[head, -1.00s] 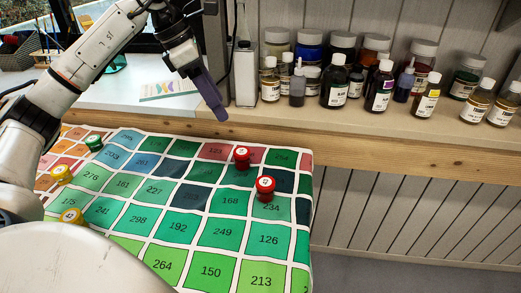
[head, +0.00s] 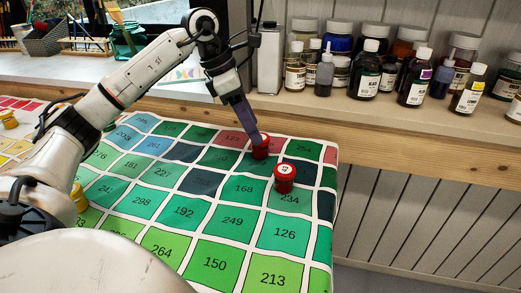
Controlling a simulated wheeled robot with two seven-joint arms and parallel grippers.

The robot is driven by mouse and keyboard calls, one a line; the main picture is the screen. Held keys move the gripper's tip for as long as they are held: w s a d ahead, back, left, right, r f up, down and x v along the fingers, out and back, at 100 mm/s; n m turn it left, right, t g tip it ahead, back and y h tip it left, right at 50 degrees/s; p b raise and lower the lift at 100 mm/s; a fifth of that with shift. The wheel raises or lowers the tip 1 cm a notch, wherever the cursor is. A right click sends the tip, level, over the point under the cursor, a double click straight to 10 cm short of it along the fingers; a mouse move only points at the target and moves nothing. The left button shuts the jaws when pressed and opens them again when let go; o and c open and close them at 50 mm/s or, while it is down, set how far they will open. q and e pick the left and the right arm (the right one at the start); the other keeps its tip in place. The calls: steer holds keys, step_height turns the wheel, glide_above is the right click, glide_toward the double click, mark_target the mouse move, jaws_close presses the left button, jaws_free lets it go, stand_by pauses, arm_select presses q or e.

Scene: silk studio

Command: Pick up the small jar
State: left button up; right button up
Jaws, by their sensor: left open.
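Two small red jars with labelled lids stand upright on the numbered colour-chart cloth (head: 236,247). The far red jar (head: 261,152) is at the fingers of my left gripper (head: 250,135), which reaches down onto it from the upper left and hides part of its lid. The gripper is open; whether its fingers touch the jar I cannot tell. The near red jar (head: 285,178) stands apart, a little nearer and to the right, by square 234. My right gripper is not in view.
Many bottles and lidded pots, such as a dark bottle (head: 365,72), crowd the wooden shelf (head: 400,127) behind. A yellow jar (head: 78,196) stands partly hidden by my left arm, and another yellow jar (head: 8,119) is at the far left. The cloth's front middle is clear.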

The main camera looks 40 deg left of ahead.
mark_target(260, 147)
arm_select(q)
steer(key=b+x, duration=0.1)
steer(key=x, duration=0.4)
steer(key=shift+w+d+f, duration=0.15)
steer(key=shift+w+d, duration=0.05)
steer(key=shift+w, duration=0.05)
steer(key=c, duration=1.2)
steer(key=shift+o, duration=0.2)
